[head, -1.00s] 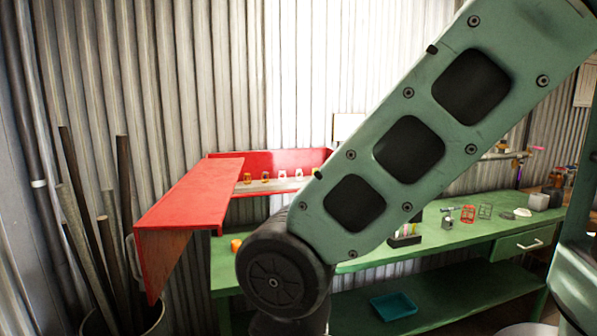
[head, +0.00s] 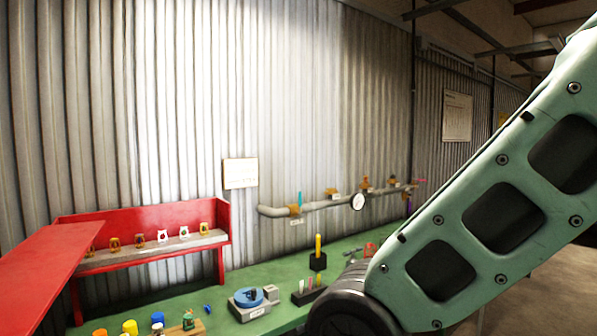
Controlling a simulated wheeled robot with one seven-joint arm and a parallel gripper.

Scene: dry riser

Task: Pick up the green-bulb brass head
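Several small heads stand in a row on the ledge of the red shelf box (head: 150,215). Some look brass or orange, such as one brass head (head: 204,229) at the right end and another brass head (head: 115,244) further left. Two white heads, including one white head (head: 162,236), stand between them. The bulb colours are too small to tell, so I cannot say which is the green-bulb one. My gripper is not in view; only my green arm link shows, at the right, covering part of the bench.
A grey pipe (head: 325,204) with fittings and a gauge (head: 357,202) runs along the corrugated wall. The green bench (head: 265,273) carries a blue-topped device (head: 250,296), a black holder (head: 318,262), a small rack (head: 308,293) and coloured caps, including a yellow cap (head: 130,328).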

